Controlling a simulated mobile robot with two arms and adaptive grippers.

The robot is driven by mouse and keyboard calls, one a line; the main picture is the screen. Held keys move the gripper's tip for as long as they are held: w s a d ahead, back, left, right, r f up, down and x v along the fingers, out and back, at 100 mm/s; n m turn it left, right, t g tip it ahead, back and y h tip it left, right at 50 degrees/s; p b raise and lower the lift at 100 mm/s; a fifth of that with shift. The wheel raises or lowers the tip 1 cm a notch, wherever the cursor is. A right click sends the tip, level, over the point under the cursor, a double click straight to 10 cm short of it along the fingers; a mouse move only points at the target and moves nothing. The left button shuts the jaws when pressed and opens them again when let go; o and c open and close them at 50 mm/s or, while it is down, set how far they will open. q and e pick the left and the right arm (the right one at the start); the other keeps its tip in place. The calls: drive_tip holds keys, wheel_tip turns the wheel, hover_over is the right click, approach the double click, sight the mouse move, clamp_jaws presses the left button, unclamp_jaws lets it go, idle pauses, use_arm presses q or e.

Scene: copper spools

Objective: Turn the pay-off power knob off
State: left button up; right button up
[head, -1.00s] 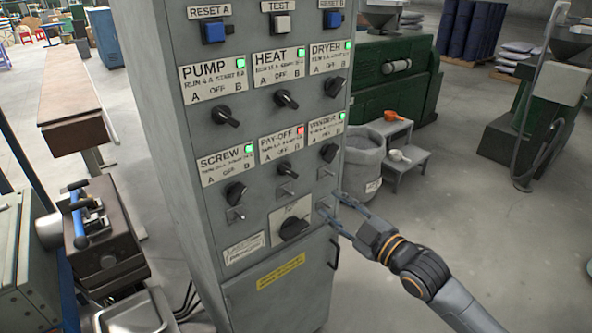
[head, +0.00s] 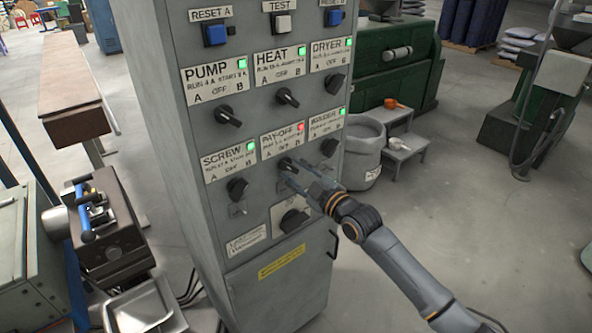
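The pay-off knob (head: 286,165) is a black rotary knob on the front of the grey control cabinet, in the middle of the lower row. Its label plate (head: 283,142) reads PAY-OFF, with A, OFF and B marks and a red lamp (head: 301,128). My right gripper (head: 293,173) is at this knob, coming from the lower right, with its two fingers spread apart. The fingertips are close to the knob; I cannot tell if they touch it. The exact pointing of the knob is hard to read. My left gripper is out of view.
The screw knob (head: 237,188) is to the left, and the extruder or winder knob at right is partly hidden near my fingers. A larger black switch (head: 293,221) sits below. A grey bin (head: 362,150) and small steps (head: 405,148) stand right of the cabinet.

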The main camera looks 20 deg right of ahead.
drive_tip(key=shift+c, duration=0.2)
clamp_jaws()
drive_tip(key=shift+m, duration=0.4)
drive_tip(key=m, duration=0.3)
drive_tip(key=shift+m+p, duration=0.3)
drive_tip(key=shift+m, duration=2.1)
drive_tip(key=shift+a, duration=0.1)
drive_tip(key=shift+o, duration=0.2)
unclamp_jaws()
